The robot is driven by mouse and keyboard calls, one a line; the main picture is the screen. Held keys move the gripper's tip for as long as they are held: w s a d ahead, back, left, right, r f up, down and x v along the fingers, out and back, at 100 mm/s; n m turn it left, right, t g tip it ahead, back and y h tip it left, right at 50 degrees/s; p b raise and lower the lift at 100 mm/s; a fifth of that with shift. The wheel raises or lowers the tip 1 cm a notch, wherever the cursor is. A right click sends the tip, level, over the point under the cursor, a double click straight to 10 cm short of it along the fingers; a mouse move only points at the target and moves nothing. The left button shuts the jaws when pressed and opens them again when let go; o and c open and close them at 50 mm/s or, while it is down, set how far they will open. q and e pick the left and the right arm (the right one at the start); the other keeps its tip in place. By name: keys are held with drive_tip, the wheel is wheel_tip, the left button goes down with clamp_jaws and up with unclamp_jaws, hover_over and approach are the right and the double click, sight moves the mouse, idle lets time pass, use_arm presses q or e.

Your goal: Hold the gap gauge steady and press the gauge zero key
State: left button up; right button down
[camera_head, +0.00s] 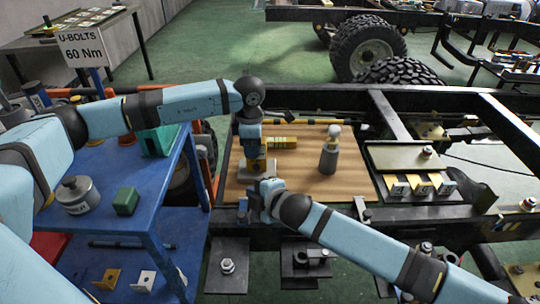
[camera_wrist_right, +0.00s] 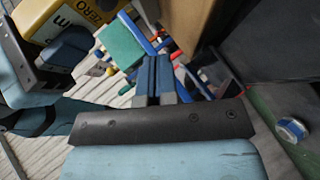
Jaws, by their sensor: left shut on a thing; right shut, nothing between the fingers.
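The gap gauge is a yellow block with a white label; in the right wrist view the gauge (camera_wrist_right: 62,22) shows at the upper left, tilted, with "ZERO" lettering. My left gripper (camera_head: 252,150) is shut on the gauge over the left part of the wooden board. Its dark fingers also show against the gauge in the right wrist view (camera_wrist_right: 62,55). My right gripper (camera_head: 258,199) is shut and empty, in front of and below the left gripper. Its closed blue fingertips (camera_wrist_right: 155,75) are apart from the gauge in the wrist view. I cannot make out the key itself.
A wooden board (camera_head: 310,180) lies across the black chassis frame, with a grey cylinder (camera_head: 328,158) and a yellow item (camera_head: 282,143) on it. A blue cart (camera_head: 165,195) stands left. Yellow-and-white blocks (camera_head: 420,184) sit in a tray at right.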

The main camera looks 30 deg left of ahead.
use_arm(q)
drive_tip(key=o, duration=1.1)
